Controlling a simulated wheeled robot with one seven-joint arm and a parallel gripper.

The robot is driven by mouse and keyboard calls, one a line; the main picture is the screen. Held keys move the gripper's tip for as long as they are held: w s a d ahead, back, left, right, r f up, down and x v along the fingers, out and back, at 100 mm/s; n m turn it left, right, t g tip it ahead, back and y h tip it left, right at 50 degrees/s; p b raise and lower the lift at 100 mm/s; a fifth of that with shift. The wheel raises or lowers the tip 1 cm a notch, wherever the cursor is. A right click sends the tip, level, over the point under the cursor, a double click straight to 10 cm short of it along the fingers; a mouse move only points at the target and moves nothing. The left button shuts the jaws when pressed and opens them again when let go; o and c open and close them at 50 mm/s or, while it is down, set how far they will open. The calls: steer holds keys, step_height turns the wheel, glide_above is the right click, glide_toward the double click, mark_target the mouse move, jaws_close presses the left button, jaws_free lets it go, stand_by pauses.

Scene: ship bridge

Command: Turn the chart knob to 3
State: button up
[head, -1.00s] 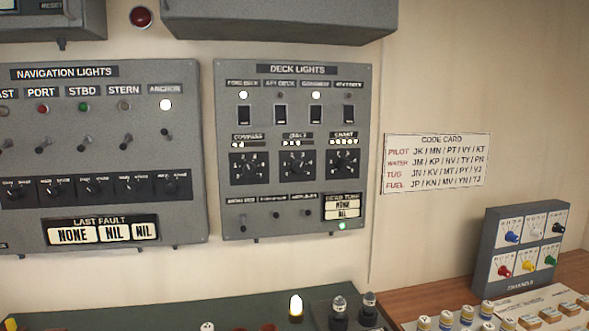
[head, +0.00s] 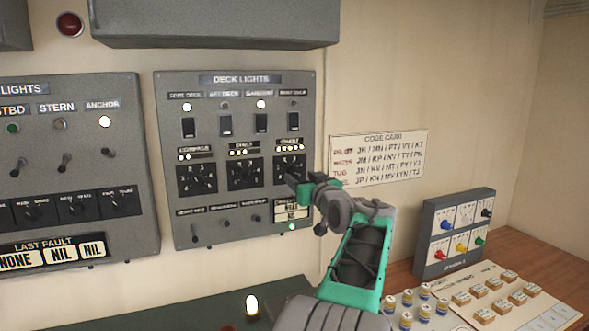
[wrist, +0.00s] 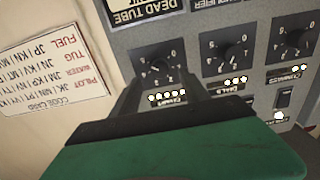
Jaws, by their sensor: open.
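The chart knob (wrist: 157,69) is a black rotary knob on a dark numbered dial, the right one of 3 on the deck lights panel (head: 160,150). In the wrist view it appears upside down, with a row of several lit lamps by the CHART label. In the head view its dial (head: 290,165) is partly hidden by my gripper (head: 293,184). My gripper is open, its fingertips close to the chart knob; I cannot tell whether they touch it. The wrist view shows my gripper (wrist: 160,85) with its green body in front. The pointer's number is too small to read.
The dials knob (head: 244,175) and compass knob (head: 197,180) sit beside it, with toggle switches above. A code card (head: 378,157) hangs to the right. A box of coloured knobs (head: 430,225) stands on the desk. A grey housing (head: 215,25) overhangs the panel.

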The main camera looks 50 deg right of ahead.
mark_target(293, 172)
steer(key=p+x, duration=0.1)
steer(key=x, duration=0.4)
steer(key=shift+w+p, duration=0.15)
steer(key=shift+p, duration=0.25)
jaws_close()
